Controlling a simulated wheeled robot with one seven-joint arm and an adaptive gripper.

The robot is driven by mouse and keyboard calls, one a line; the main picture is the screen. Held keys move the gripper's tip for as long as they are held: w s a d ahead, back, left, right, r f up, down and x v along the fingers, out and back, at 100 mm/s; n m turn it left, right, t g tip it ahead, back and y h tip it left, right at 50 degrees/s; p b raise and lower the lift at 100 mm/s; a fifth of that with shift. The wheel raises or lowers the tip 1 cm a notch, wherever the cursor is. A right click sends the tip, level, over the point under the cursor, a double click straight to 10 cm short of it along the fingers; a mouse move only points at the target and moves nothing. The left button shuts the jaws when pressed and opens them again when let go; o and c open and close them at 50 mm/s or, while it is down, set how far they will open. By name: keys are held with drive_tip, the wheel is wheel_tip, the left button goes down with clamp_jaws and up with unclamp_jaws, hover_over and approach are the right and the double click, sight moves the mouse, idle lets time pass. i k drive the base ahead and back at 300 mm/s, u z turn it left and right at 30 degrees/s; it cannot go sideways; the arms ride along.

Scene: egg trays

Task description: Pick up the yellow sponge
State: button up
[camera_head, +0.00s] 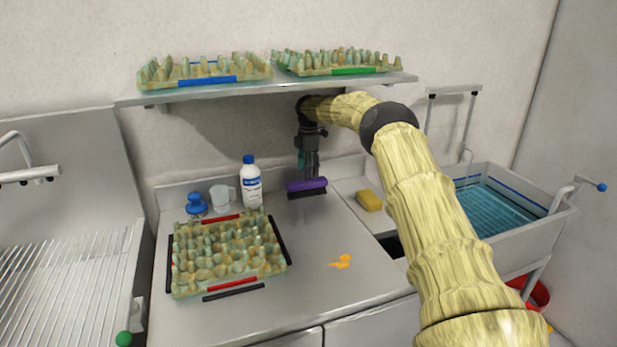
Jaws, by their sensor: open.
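The yellow sponge (369,201) lies on the light surface right of the counter's middle, just left of my arm. It looks like a small block and is fully in view. My gripper (309,172) points down over the back of the counter, to the left of the sponge and apart from it. Its jaws are open, though the fingers are small and dark in this view. A brush with a purple top and dark underside (307,188) shows directly below the fingertips; I cannot tell whether they touch it.
An egg tray (176,290) with red strips sits on the counter at left, near a white bottle (251,185), a cup (222,197) and a blue-topped item (196,205). A shelf (300,83) hangs above. An orange spill (341,261) marks the counter. A sink basin (535,235) stands right.

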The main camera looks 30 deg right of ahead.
sight(368, 199)
drive_tip(key=z, duration=1.45)
